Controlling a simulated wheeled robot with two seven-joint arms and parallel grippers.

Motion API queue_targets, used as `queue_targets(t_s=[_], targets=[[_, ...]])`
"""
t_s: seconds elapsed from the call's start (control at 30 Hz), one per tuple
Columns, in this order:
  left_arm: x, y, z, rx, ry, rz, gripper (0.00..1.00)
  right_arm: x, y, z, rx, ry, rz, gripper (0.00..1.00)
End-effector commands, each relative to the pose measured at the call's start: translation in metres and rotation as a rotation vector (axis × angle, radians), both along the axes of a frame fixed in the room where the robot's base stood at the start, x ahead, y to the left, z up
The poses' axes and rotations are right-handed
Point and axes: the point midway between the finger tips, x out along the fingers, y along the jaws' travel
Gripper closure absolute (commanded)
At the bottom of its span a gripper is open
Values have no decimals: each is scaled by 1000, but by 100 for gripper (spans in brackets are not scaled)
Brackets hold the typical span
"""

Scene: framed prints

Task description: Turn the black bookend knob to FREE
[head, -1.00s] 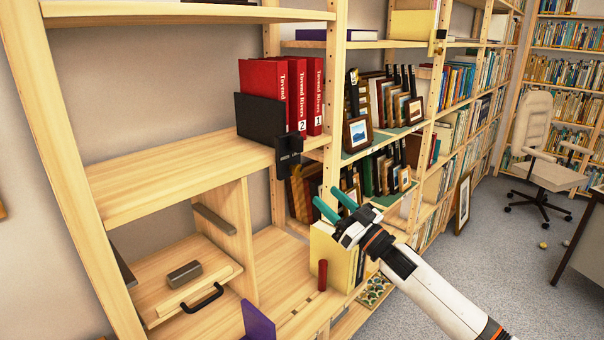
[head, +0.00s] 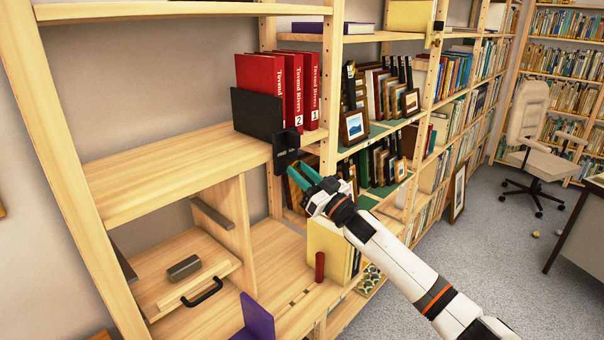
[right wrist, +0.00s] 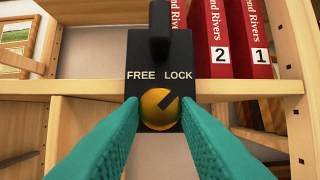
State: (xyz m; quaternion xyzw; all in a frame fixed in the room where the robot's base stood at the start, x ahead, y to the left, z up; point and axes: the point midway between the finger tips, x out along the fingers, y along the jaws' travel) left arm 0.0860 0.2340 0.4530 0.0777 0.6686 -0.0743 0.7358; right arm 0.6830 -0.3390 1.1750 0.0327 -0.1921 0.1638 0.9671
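The black bookend (head: 257,112) stands at the left of the red books on the upper shelf. Its black panel (head: 285,144) hangs over the shelf's front edge. In the right wrist view the panel reads FREE on the left and LOCK on the right. Below the words is a round yellow knob (right wrist: 158,112) whose dark pointer mark points up and right, towards LOCK. My right gripper (head: 298,175) is open, its teal fingers on either side of the knob (right wrist: 160,103). I cannot tell whether they touch it. My left gripper is not in view.
Red books (head: 293,95) stand to the right of the bookend. A shelf upright (head: 330,110) is close to the right of the panel. Below are a wooden drawer (head: 185,275), a purple bookend (head: 256,320) and a red cylinder (head: 320,267). Framed prints (head: 355,127) stand on the neighbouring shelf.

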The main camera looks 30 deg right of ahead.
Motion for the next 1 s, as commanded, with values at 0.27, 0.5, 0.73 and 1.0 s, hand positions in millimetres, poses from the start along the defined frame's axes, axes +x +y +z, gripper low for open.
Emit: queue_targets(t_s=[0.27,0.5,0.73,1.0], targets=[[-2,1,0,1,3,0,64,0,0,0,-4,-1,0,94],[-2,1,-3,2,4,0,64,0,-1,0,-65,-24,0,94],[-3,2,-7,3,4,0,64,1,-3,0,-217,-76,-1,94],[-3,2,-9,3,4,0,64,2,-6,2,-456,-160,-1,94]])
